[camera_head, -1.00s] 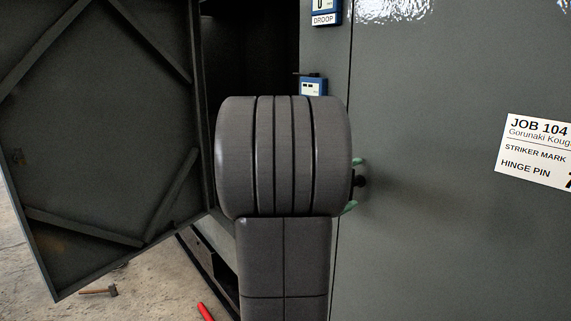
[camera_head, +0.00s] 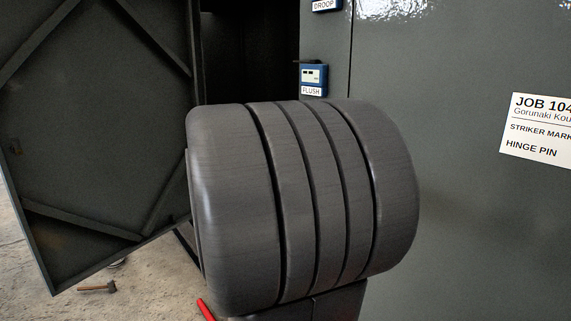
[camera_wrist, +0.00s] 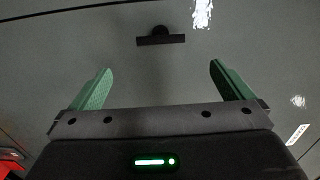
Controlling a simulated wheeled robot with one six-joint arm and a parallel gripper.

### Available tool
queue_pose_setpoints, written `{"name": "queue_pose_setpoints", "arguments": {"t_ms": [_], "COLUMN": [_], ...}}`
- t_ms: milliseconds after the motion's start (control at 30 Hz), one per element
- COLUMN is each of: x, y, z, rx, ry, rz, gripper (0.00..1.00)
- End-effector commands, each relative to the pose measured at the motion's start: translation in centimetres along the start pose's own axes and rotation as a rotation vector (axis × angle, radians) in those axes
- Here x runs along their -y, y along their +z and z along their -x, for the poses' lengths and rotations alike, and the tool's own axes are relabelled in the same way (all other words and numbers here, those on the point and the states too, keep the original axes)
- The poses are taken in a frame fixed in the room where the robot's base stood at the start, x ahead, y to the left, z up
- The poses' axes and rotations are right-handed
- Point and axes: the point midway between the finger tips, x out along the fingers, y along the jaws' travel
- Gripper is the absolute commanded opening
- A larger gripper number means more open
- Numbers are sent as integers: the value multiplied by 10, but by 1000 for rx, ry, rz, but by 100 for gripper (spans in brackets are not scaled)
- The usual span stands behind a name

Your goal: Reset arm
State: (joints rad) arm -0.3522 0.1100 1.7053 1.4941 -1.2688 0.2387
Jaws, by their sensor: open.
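My gripper (camera_wrist: 160,88) shows in the wrist view with its two green fingers spread wide and nothing between them. Ahead of it, a black T-shaped handle (camera_wrist: 160,39) stands on the grey cabinet face, apart from the fingers. In the head view my own grey arm fills the middle and hides the gripper and the handle.
The grey enclosure (camera_head: 470,230) stands close on the right with a job sign (camera_head: 540,130). Its door (camera_head: 95,120) hangs open at left. A blue FLUSH gauge (camera_head: 313,77) sits beside the dark opening. A hammer (camera_head: 98,288) and a red object (camera_head: 205,310) lie low at left.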

Motion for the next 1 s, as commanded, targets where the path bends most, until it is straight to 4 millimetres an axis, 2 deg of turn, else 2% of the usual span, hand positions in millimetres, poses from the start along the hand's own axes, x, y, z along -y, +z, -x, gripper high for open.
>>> {"name": "queue_pose_setpoints", "arguments": {"t_ms": [33,367,800,1000], "x": [2,2,0,-3], "y": [-1,-1,-2,0], "z": [-10,-61,-144,-140], "rx": [-5,-6,-4,0], "ry": [0,0,0,-3], "rz": [2,1,-13,-246], "gripper": [100,100,100,100]}}
